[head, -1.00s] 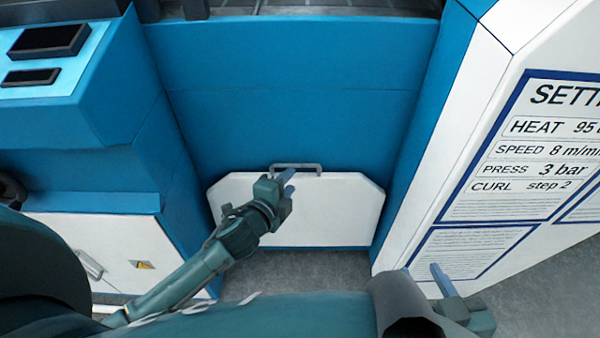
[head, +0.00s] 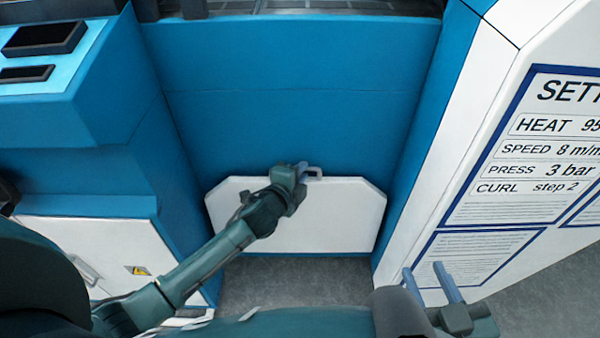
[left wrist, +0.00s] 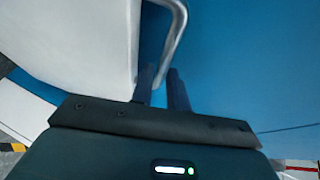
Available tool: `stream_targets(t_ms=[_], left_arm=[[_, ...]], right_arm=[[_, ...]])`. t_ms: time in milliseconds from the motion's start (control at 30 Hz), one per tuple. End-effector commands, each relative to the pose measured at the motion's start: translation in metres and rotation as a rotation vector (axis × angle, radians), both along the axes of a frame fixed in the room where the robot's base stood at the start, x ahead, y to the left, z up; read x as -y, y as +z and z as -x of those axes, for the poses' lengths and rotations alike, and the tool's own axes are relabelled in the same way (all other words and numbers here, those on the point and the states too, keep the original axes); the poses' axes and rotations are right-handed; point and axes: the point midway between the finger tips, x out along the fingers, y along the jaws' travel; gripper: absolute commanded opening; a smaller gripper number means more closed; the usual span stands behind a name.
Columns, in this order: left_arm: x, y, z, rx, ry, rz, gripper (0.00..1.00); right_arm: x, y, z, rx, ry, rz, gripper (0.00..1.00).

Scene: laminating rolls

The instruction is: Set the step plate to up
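The step plate (head: 325,222) is a white panel with cut upper corners, low in front of the blue machine wall. A metal bar handle stands at its top edge, mostly hidden by my left gripper (head: 308,170) in the head view. In the left wrist view the bent handle (left wrist: 177,38) runs down toward the two dark fingers (left wrist: 162,88), beside the white plate (left wrist: 85,45). These fingers are apart, with a gap between them. I cannot tell whether they touch the handle. My right gripper (head: 425,274) is open and empty at the lower right.
A white side panel with a settings sheet (head: 540,170) stands on the right. A blue console (head: 85,90) and a white cabinet door (head: 95,250) are on the left. Grey floor (head: 300,280) lies below the plate.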

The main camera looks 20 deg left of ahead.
Motion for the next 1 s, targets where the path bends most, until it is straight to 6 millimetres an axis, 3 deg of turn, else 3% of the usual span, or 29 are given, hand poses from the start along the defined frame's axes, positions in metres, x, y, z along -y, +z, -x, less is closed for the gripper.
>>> stream_targets(t_ms=[200,600,833,1000], left_arm=[[0.0,0.0,0.0,0.0,0.0,0.0,0.0],[0.0,0.0,0.001,-0.001,0.0,0.0,0.0],[0.006,-0.001,0.021,-0.005,0.0,0.002,0.0],[0.006,-0.003,0.023,-0.003,0.0,0.0,0.0]], right_arm=[[0.0,0.0,0.0,-0.001,0.0,0.0,0.36],[0.0,0.0,0.0,-0.001,0.0,0.0,0.36],[0.003,0.004,0.002,-0.059,-0.008,0.005,0.36],[0.003,0.0,0.002,-0.069,-0.008,0.005,0.36]])
